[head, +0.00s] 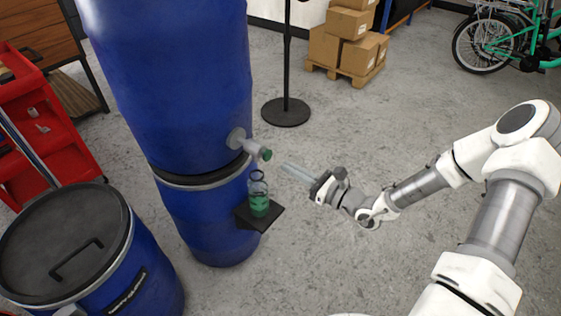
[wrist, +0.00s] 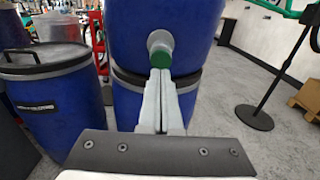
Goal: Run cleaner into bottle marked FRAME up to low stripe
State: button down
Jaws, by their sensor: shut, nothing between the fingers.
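A tall blue drum (head: 175,75) stands on a second blue drum (head: 212,215). A grey tap with a green knob (head: 265,154) sticks out of its side; it also shows in the wrist view (wrist: 160,57). A clear bottle (head: 258,196) with green liquid in its lower part stands upright on a small black shelf (head: 270,218) under the tap. I cannot read its label or make out its stripes. My gripper (head: 285,168) is shut and empty, to the right of the knob and apart from it. In the wrist view its fingers (wrist: 160,75) point at the knob. The bottle is hidden there.
A blue drum with a black lid (head: 65,240) stands at the lower left, near a red cart (head: 45,125). A black post on a round base (head: 286,111) and boxes on a pallet (head: 345,75) stand behind. The floor right of the shelf is clear.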

jog(key=p+v, duration=0.1)
jog(key=v, duration=0.6)
jog(key=shift+s+d, duration=0.2)
jog(key=shift+d, duration=0.15)
jog(key=s+a+r+n+g+h, duration=0.35)
jog(key=s+r+n+g, duration=0.65)
jog(key=n, duration=0.5)
jog(key=s+d+r+n+t+h, duration=0.2)
jog(key=s+d+r+n+h, duration=0.25)
jog(key=r, duration=0.25)
jog(key=s+d+r+n+t+h, duration=0.3)
jog(key=s+d+r+n+h, duration=0.15)
jog(key=r+n+h, duration=0.2)
notch_tip(320, 180, up, 16)
jog(key=p, duration=1.6)
jog(key=shift+s+a+m, duration=0.25)
jog(key=shift+s+m, duration=0.05)
jog(key=shift+s, duration=0.1)
